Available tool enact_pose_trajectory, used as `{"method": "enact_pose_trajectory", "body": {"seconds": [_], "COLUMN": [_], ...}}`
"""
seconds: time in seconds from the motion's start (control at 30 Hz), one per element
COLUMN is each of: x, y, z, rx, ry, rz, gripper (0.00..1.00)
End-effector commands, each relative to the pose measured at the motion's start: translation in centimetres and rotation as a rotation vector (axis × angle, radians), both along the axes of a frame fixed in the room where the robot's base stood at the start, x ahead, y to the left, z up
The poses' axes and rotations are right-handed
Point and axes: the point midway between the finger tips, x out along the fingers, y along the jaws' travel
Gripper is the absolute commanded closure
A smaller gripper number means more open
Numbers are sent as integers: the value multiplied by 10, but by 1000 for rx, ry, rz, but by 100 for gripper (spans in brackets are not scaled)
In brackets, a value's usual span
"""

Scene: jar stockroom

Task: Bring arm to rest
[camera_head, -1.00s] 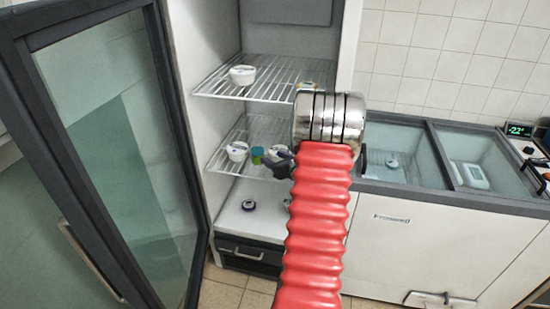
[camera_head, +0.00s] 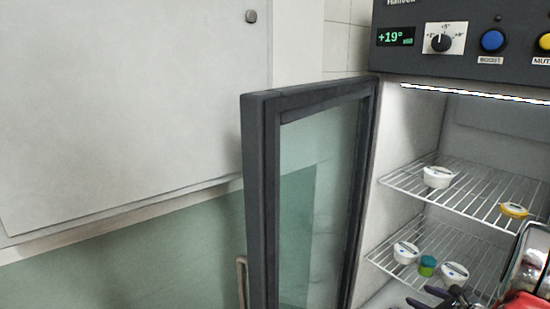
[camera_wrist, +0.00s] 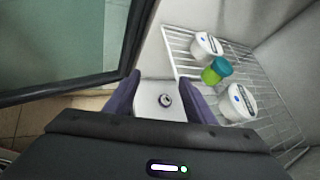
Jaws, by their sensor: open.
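My gripper (camera_wrist: 162,92) is open and empty, its two dark purple fingers apart in the wrist view. It reaches toward the open fridge, beside the lower wire shelf (camera_wrist: 262,108). In the head view my gripper (camera_head: 440,299) is at the lower right, partly cut off by the frame edge. The red sleeve and metal joint of my arm also show there.
The glass fridge door (camera_head: 318,190) stands open left of the shelves. The lower shelf bears white tubs (camera_head: 405,252) and a green jar with a teal lid (camera_head: 427,265). The upper shelf (camera_head: 470,192) holds a white tub (camera_head: 438,177) and a yellow-rimmed one (camera_head: 513,210).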

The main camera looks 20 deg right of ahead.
Motion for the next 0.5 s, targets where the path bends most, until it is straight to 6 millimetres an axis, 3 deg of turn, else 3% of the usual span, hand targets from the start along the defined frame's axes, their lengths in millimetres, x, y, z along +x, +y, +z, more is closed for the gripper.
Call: {"method": "enact_pose_trajectory", "body": {"seconds": [0.27, 0.5], "x": [-4, -21], "y": [102, 185], "z": [22, 45], "rx": [-211, -419], "ry": [114, 192], "rz": [424, 799], "gripper": [50, 50]}}
